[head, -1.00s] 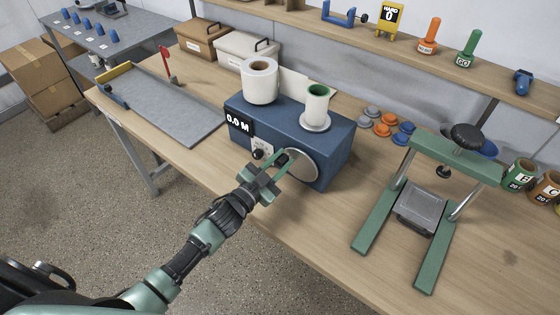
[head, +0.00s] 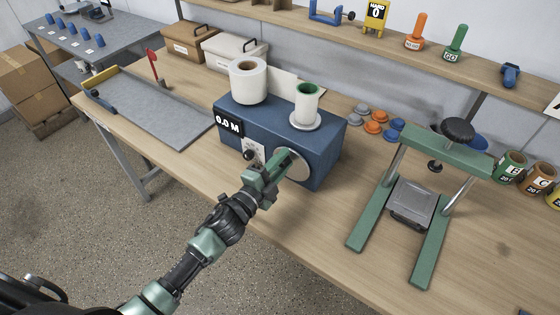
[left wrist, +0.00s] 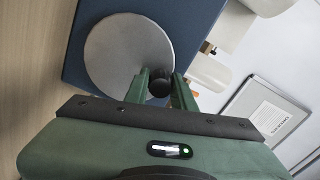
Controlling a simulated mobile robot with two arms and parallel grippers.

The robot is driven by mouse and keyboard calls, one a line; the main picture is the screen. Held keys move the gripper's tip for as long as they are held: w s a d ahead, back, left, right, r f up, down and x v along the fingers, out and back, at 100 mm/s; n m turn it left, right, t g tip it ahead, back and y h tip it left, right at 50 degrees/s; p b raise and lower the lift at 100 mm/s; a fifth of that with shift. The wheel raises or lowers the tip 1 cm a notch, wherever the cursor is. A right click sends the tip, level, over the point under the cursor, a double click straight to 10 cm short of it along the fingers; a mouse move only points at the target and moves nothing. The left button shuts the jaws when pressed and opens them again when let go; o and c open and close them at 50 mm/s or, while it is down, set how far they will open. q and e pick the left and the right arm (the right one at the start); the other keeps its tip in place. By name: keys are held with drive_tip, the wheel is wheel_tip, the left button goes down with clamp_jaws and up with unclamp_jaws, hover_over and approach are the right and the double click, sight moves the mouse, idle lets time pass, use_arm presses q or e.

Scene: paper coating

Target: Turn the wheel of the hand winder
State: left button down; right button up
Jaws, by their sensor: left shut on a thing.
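The hand winder is a blue box (head: 325,147) on the wooden bench in the head view. Its grey disc wheel (head: 298,167) is on the front face and also fills the upper left of the left wrist view (left wrist: 118,52). My left gripper (head: 283,160) is at the wheel's left part, shut on its dark handle knob (left wrist: 159,87), which shows between the fingers in the left wrist view (left wrist: 161,82). In the head view the fingers hide the knob. The winder's display (head: 228,123) reads 0.0 M. My right gripper is not in view.
A white roll (head: 248,80) and a green-cored roll (head: 306,104) stand on the winder. A green press frame (head: 440,148) stands to its right, with several coloured knobs (head: 373,127) between. A grey tray (head: 160,112) lies to the left.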

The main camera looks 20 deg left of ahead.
use_arm(q)
drive_tip(key=shift+s+d+m, duration=0.1)
drive_tip(key=shift+d+m, duration=0.1)
drive_tip(key=shift+m, duration=0.3)
drive_tip(key=c, duration=1.2)
unclamp_jaws()
drive_tip(key=shift+o, duration=0.2)
drive_tip(key=shift+s+a+f, duration=0.1)
drive_tip(key=shift+s, duration=0.2)
drive_tip(key=b+v, duration=0.2)
drive_tip(key=v, duration=0.5)
